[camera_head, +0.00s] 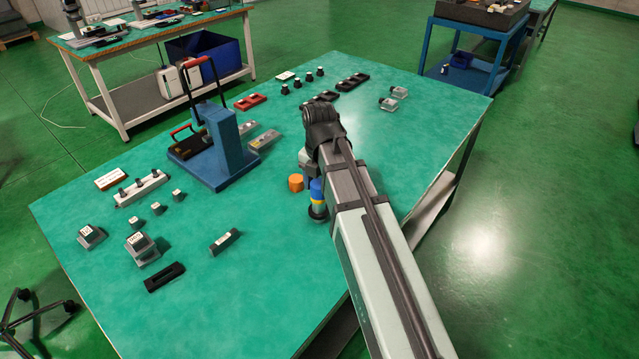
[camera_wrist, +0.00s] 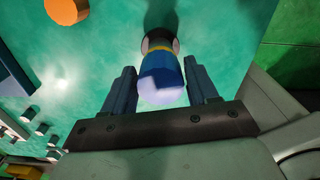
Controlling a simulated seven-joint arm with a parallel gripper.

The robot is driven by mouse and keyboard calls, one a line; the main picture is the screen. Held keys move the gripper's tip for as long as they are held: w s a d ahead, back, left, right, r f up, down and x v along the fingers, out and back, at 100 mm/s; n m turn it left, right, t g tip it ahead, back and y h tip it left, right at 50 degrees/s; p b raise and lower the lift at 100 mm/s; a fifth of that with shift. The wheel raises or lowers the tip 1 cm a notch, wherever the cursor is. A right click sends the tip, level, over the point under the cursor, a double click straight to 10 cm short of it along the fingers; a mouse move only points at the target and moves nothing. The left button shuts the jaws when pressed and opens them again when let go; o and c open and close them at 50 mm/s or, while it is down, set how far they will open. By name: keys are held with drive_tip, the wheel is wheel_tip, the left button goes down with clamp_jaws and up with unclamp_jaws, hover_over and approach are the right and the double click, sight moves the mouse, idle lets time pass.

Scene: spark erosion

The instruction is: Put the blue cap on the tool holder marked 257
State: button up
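The blue cap (camera_head: 316,187) shows just left of my forearm in the head view. It sits in line above a yellow band and a dark round tool holder (camera_head: 317,211) that stands on the table. In the wrist view, the blue cap (camera_wrist: 160,80) lies between the two fingers of my gripper (camera_wrist: 161,75), with the yellow band and the dark end of the holder (camera_wrist: 158,41) beyond it. The fingers are very close to the cap's sides; contact is unclear. The gripper's fingers are hidden in the head view. No 257 marking is readable.
An orange cap (camera_head: 296,183) stands close left of the holder. A blue stand (camera_head: 226,150) with a red-handled lever is further left. Several small blocks and holders lie at the table's left and back. The front middle of the green table (camera_head: 270,290) is clear.

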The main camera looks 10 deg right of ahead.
sight(320, 183)
drive_tip(key=o, duration=0.3)
wheel_tip(320, 183, up, 12)
drive_tip(key=shift+r, duration=0.15)
idle(0.7)
